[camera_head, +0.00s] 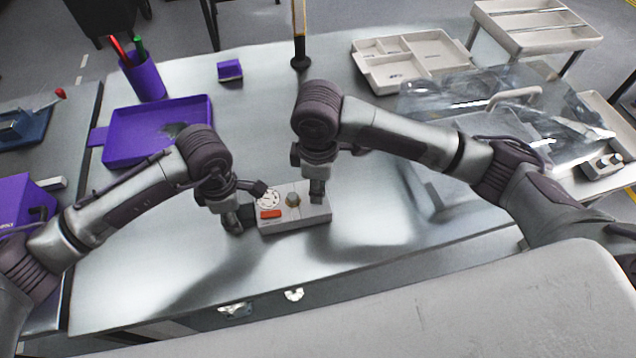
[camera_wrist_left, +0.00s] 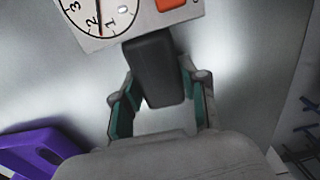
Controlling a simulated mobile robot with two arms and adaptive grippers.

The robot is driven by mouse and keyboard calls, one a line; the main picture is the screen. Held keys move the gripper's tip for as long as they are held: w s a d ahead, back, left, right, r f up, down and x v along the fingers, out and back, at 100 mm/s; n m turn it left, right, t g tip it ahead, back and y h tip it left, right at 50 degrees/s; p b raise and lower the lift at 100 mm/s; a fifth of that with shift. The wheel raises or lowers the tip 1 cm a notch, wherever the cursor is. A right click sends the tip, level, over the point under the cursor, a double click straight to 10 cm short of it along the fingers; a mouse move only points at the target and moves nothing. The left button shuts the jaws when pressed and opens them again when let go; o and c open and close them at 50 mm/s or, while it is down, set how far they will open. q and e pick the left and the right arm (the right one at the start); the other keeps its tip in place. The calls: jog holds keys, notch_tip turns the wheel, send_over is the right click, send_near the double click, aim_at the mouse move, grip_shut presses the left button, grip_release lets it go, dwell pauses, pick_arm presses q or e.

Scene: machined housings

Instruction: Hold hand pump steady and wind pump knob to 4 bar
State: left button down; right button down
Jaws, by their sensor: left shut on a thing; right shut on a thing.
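The hand pump (camera_head: 280,222) is a light grey box on the metal bench, with a white dial, an orange-red patch and an olive-grey raised part on top. My left gripper (camera_head: 238,218) is shut at its left end. In the left wrist view the gripper (camera_wrist_left: 160,110) has its fingers on either side of the pump's dark grip block (camera_wrist_left: 153,70). The dial (camera_wrist_left: 105,12) is cut off there; a line on it falls between 1 and 2. My right gripper (camera_head: 316,195) points down onto the pump's right end, shut on what I take for the pump knob, which its fingers hide.
A purple tray (camera_head: 150,150) and a purple pen cup (camera_head: 143,77) stand at the left. A white compartment tray (camera_head: 400,75) is at the back. A clear cover (camera_head: 500,110) stands at the right. The bench front is clear.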

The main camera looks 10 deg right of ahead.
dwell(0.4)
jog(key=c, duration=0.8)
grip_release()
jog(key=shift+r, duration=0.1)
notch_tip(320, 180, up, 12)
